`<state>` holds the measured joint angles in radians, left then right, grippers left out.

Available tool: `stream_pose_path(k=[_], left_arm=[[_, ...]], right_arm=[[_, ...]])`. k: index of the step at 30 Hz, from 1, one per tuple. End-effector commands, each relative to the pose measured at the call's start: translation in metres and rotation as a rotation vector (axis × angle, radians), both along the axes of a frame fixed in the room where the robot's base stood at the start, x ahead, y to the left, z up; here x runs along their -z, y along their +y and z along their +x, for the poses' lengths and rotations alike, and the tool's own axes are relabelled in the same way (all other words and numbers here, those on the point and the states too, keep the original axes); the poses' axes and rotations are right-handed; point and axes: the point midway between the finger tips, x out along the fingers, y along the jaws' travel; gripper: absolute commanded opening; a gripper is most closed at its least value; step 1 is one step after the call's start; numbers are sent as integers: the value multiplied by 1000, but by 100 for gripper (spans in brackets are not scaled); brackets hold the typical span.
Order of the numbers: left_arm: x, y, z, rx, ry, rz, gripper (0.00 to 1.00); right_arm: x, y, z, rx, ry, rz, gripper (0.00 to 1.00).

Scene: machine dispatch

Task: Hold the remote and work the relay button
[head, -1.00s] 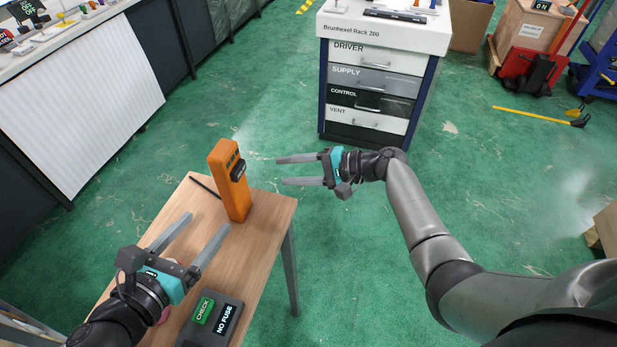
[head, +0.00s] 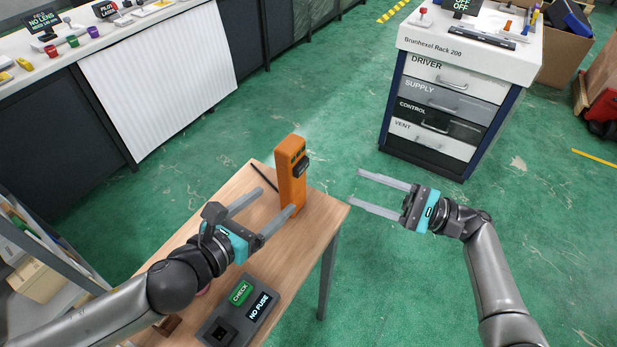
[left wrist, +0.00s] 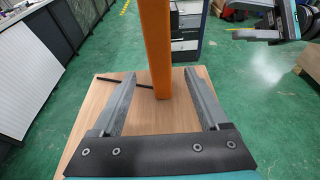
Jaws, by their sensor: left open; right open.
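The orange remote (head: 292,178) stands upright on the small wooden table (head: 325,222), with a dark button or switch (head: 302,167) on its upper side. My left gripper (head: 263,204) is open just in front of the remote. In the left wrist view the remote (left wrist: 159,60) rises beyond and between the open fingers, which do not touch it as far as I can see. My right gripper (head: 354,187) is open and empty in the air to the right of the table, its fingers pointing toward the remote. I cannot tell which control is the relay button.
A dark box with a green CHECK button (head: 240,293) and a NO FUSE display (head: 259,306) sits at the near end of the table. A drawer rack (head: 450,90) stands at the back right; green floor around is open.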

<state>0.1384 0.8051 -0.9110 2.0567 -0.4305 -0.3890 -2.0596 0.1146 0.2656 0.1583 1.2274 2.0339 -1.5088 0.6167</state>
Motion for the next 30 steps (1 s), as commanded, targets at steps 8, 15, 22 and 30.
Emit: stream_pose_path(k=[8,15,22,30], left_arm=[[14,-29,38,0,0,-3,78],[24,-48,66,1,-1,-2,78],[31,-60,82,1,-1,-1,78],[33,-63,87,1,0,0,78]], right_arm=[[0,0,0,1,-1,-1,50],[0,0,0,1,-1,-1,50],[0,0,0,1,-1,-1,50],[0,0,0,1,-1,-1,50]])
